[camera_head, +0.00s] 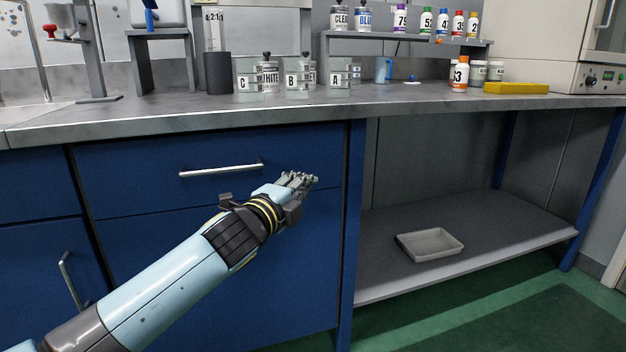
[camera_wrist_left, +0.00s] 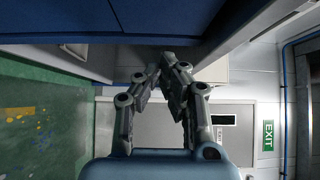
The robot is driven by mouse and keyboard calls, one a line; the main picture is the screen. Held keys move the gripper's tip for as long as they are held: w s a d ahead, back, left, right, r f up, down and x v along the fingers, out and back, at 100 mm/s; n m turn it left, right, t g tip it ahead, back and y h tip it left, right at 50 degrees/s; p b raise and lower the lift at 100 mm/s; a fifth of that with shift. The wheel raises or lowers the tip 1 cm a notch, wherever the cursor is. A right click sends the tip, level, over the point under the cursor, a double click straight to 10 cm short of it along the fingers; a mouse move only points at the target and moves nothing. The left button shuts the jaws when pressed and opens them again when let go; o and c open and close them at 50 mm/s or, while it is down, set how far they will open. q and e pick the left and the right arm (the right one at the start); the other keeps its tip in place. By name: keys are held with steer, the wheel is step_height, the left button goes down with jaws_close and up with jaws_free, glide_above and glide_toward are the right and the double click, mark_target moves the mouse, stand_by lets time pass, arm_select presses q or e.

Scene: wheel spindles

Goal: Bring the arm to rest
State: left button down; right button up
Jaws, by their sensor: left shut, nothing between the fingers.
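My left arm reaches in from the lower left in the head view. Its gripper (camera_head: 301,180) is in front of the blue drawer cabinet (camera_head: 120,240), below the level of the counter top. The left wrist view shows the fingers (camera_wrist_left: 162,68) brought together at the tips with nothing between them. The gripper is shut and empty. My right gripper does not show in either view.
The counter (camera_head: 420,103) carries lettered jars (camera_head: 297,80), a yellow block (camera_head: 515,88) and an orange-capped bottle (camera_head: 460,75). A drawer handle (camera_head: 221,170) lies behind the arm. A tray (camera_head: 432,245) sits on the low shelf at right. Green floor shows below.

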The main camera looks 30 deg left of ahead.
arm_select(q)
steer(key=s, duration=0.3)
steer(key=shift+s+d, duration=0.15)
steer(key=shift+s, duration=0.05)
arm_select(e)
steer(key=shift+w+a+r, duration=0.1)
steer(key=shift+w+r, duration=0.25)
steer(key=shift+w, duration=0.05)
